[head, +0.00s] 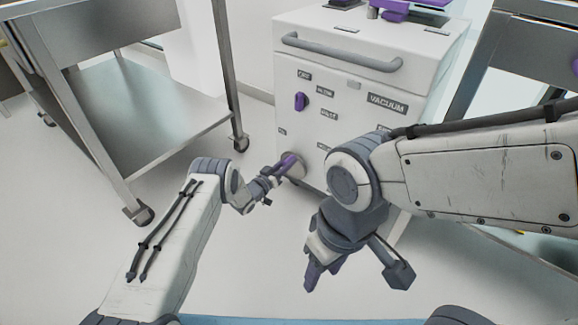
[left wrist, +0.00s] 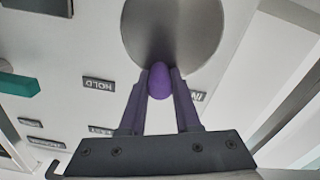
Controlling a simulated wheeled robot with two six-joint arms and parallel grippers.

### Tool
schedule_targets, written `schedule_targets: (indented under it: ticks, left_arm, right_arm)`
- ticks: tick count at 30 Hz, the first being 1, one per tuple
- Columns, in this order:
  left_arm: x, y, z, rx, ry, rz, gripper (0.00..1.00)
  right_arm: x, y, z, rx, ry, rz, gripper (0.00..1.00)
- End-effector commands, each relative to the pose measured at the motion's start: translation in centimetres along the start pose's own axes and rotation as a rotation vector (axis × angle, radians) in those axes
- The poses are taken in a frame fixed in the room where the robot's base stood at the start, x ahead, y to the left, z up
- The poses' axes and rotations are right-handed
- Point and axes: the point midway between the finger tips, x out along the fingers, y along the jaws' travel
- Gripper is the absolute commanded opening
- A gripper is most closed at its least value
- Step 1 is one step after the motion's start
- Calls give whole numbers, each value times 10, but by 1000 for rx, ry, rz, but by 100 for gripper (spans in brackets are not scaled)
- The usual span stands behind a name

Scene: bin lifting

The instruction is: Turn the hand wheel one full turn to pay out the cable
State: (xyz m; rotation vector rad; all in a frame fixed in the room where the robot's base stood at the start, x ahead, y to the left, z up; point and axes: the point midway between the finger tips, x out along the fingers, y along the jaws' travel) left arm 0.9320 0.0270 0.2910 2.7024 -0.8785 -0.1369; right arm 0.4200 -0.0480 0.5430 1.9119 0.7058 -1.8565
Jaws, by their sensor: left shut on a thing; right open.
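The hand wheel is a round grey metal disc (head: 299,168) low on the front of the white cabinet. It fills the top middle of the left wrist view (left wrist: 172,25). A purple handle knob (left wrist: 160,82) stands at its rim. My left gripper (head: 288,163) is shut on this knob, with one finger on each side, and partly hides the wheel in the head view. My right gripper (head: 312,277) is open and empty, pointing down over the floor in front of the cabinet. I cannot make out a cable.
The cabinet (head: 345,85) has a grey bar handle (head: 340,52), a purple knob (head: 299,101) and several dark labels, such as VACUUM (head: 387,104). A wheeled metal cart (head: 180,140) stands at left, another metal unit (head: 535,60) at right. The floor between is clear.

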Motion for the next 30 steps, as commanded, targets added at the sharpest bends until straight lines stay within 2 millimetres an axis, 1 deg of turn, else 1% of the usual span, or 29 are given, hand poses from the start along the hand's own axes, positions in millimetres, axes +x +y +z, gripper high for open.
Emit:
schedule_targets:
  ticks: [7,20,21,23,30]
  left_arm:
    - [-1,-4,1,-71,-3,-2,0]
    - [-1,-4,1,-83,-4,-2,0]
    - [-1,-4,1,-82,-4,-2,39]
    - [-1,-4,0,-82,-4,-2,61]
    - [0,-4,0,-81,-2,-1,61]
  right_arm:
    - [4,0,0,0,0,0,50]
    - [4,0,0,0,0,0,50]
    - [4,0,0,0,0,0,50]
    - [4,0,0,0,0,0,50]
    - [4,0,0,0,0,0,50]
